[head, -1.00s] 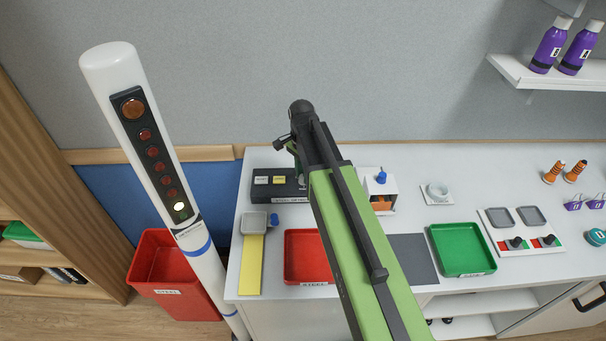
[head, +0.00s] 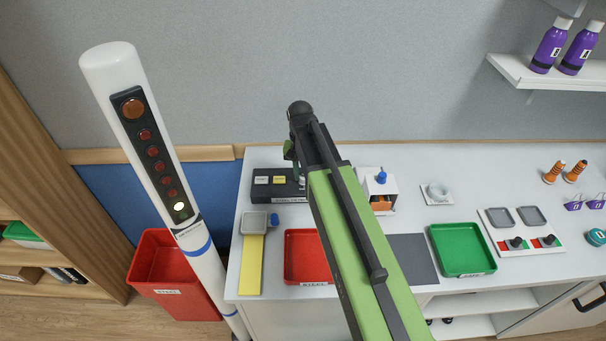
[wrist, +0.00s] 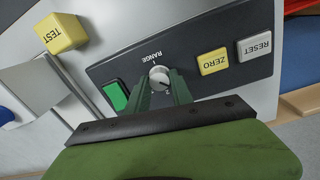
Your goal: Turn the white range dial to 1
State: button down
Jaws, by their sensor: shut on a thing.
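In the wrist view the white range dial (wrist: 159,77) sits on the dark control panel (wrist: 205,88), under the upside-down word RANGE. My gripper (wrist: 160,79) has one dark green finger on each side of the dial and is shut on it. The dial has a small dark mark near its lower right edge, and a small figure shows beside it. I cannot tell surely which number the dial points to.
On the panel are a green window (wrist: 116,95), a yellow ZERO button (wrist: 213,62) and a white RESET button (wrist: 254,47). A yellow TEST block (wrist: 61,34) is nearby. A red tray (head: 302,262) and green tray (head: 462,250) lie in front. A white pillar (head: 120,80) stands left.

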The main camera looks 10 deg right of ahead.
aim_at(301, 176)
jog(key=shift+n, duration=0.7)
jog(key=c, duration=1.1)
grip_release()
jog(key=r+p, duration=1.7)
jog(key=shift+w+a+r, duration=0.1)
jog(key=shift+a+r, duration=0.15)
jog(key=shift+a, duration=0.1)
jog(key=shift+f, duration=0.1)
